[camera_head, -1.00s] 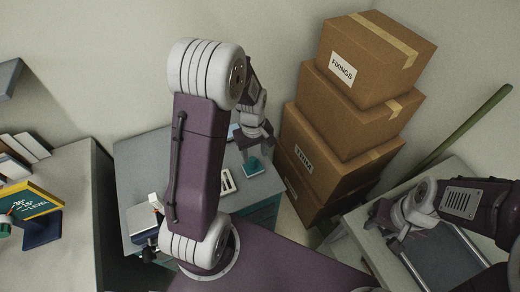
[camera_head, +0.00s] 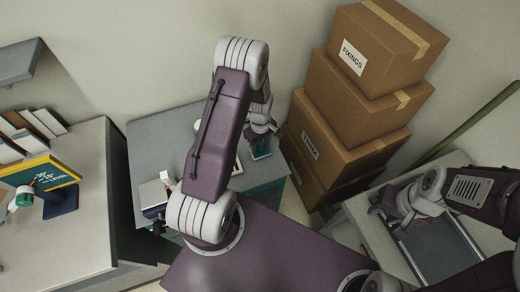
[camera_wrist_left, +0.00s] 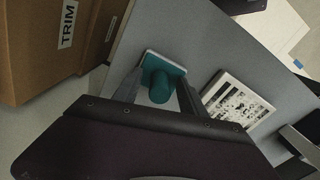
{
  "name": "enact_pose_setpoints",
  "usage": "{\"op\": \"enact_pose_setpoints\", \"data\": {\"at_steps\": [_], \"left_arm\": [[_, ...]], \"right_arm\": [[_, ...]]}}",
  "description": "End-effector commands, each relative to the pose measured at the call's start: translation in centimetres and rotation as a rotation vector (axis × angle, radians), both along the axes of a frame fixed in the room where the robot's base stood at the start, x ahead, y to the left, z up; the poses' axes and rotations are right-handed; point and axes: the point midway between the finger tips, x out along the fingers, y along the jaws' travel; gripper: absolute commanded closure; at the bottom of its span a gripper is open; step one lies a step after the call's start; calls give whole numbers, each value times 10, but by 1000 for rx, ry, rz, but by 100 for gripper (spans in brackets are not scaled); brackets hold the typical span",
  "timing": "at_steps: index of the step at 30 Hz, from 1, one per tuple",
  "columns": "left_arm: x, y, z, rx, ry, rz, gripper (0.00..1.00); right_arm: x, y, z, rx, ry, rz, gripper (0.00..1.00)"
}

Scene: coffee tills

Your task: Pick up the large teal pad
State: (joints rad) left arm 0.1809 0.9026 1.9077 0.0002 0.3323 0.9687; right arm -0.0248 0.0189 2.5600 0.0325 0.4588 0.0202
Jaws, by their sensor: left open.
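The teal pad (camera_wrist_left: 162,68) has a flat pale-edged base and a rounded teal handle. In the wrist view it lies on the grey table top near its edge. My left gripper (camera_wrist_left: 158,92) is open, with one finger on each side of the handle; I cannot tell whether they touch it. In the head view the pad (camera_head: 261,150) shows small, below my left gripper (camera_head: 262,136), partly hidden by it. My right gripper (camera_head: 382,208) is at the right, over a bench with a grey tray; its jaw gap is unclear.
A white patterned block (camera_wrist_left: 237,101) lies just right of the pad in the wrist view. Stacked cardboard boxes (camera_head: 345,110) stand beside the table (camera_head: 150,140). A bench at the left holds a yellow and teal sign (camera_head: 40,172). A green pole leans at the right.

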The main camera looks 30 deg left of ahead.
Motion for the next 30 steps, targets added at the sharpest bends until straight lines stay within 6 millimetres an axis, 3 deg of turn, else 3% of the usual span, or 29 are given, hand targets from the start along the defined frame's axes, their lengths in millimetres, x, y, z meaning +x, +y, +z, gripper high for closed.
{"op": "enact_pose_setpoints", "data": {"at_steps": [6,11,12,23,30], "left_arm": [[0,0,-1,1,-1,0,54],[0,0,-1,1,-1,0,98],[0,0,-1,1,-1,0,100],[1,0,4,1,-4,0,100],[2,-1,43,1,-7,-1,100]], "right_arm": [[0,0,0,0,0,0,64],[0,0,0,0,0,0,64],[0,0,0,0,0,0,64],[0,0,-1,0,0,0,64],[0,0,-7,0,0,0,64]]}}
